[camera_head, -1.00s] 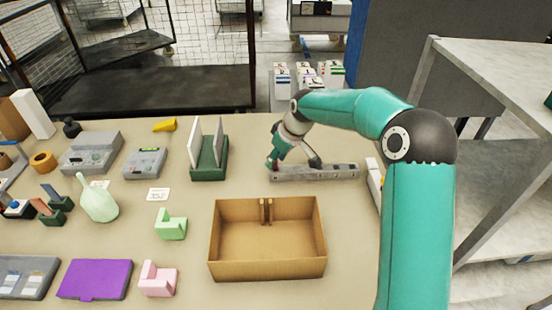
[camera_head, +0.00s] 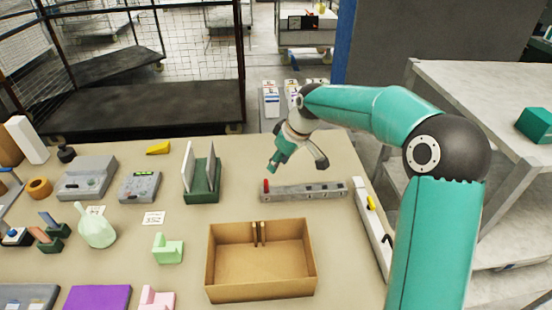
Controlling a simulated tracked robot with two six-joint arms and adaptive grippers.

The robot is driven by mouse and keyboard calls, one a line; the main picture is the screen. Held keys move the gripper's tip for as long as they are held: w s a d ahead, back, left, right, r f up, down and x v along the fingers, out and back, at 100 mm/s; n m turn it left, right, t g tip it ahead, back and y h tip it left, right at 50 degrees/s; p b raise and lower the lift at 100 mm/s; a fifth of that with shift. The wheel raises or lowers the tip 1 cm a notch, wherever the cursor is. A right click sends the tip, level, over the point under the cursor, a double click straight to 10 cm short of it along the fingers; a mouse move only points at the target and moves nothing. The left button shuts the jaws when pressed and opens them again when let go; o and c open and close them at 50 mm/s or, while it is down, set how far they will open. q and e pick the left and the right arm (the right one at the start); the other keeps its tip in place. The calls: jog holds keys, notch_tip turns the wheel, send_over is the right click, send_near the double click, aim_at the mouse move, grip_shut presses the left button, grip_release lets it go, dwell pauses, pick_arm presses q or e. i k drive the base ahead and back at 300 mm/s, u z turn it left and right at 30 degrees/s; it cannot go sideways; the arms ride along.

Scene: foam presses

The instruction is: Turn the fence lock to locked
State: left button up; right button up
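A long grey bar (camera_head: 318,191) with small dark fittings lies right of the middle of the table. A small red upright piece (camera_head: 266,186) stands at its left end; it may be the fence lock, but no marking is readable. My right gripper (camera_head: 297,167) hangs above and behind the bar, its teal finger and dark finger spread apart with nothing between them. It appears clear of the red piece. My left gripper is not in view.
A cardboard box (camera_head: 212,281) stands in front of the bar. A green holder with upright plates (camera_head: 203,190) stands to its left. A white strip with a yellow handle (camera_head: 370,203) lies along the right table edge. Bare table lies behind the bar.

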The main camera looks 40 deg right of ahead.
aim_at(371, 206)
jog(key=k, duration=1.5)
